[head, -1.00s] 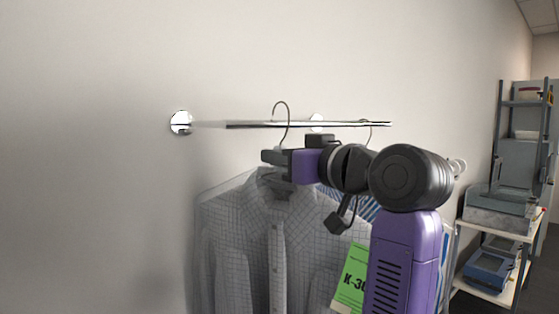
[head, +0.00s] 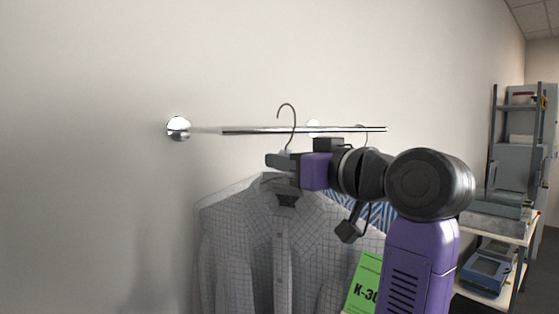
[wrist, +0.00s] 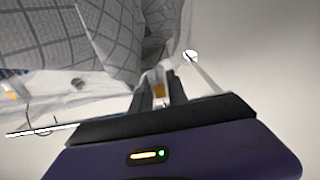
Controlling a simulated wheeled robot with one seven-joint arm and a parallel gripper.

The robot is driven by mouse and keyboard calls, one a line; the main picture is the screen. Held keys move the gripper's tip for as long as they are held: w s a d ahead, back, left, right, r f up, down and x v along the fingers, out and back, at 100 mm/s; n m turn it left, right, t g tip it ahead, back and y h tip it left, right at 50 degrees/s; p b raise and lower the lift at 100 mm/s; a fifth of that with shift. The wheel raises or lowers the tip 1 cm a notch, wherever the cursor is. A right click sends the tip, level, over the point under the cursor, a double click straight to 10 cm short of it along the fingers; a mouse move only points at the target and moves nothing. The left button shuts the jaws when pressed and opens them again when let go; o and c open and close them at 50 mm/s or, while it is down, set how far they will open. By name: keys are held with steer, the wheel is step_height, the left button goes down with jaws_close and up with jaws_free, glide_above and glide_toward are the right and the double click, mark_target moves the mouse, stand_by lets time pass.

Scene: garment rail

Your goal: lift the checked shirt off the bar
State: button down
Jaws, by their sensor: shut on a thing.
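The checked shirt (head: 240,235), grey-white with a fine grid, hangs upright on a hanger below the bar (head: 250,131) in the head view. The hanger's hook (head: 292,115) shows in front of the bar, its curve above it and its open tip a little above the bar line. My gripper (head: 280,161) is shut on the hanger's neck, just under the bar. In the wrist view my gripper (wrist: 160,92) closes on the neck, with the checked cloth (wrist: 60,35) beyond. Whether the hook touches the bar is hard to tell.
A blue-striped garment (head: 375,213) hangs to the right, partly behind my arm; its hook (head: 362,130) is at the bar. A green K-30 tag (head: 365,282) hangs near it. A round wall mount (head: 178,128) is at left. Shelves (head: 515,150) stand far right.

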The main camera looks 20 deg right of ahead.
steer(key=shift+v, duration=2.2)
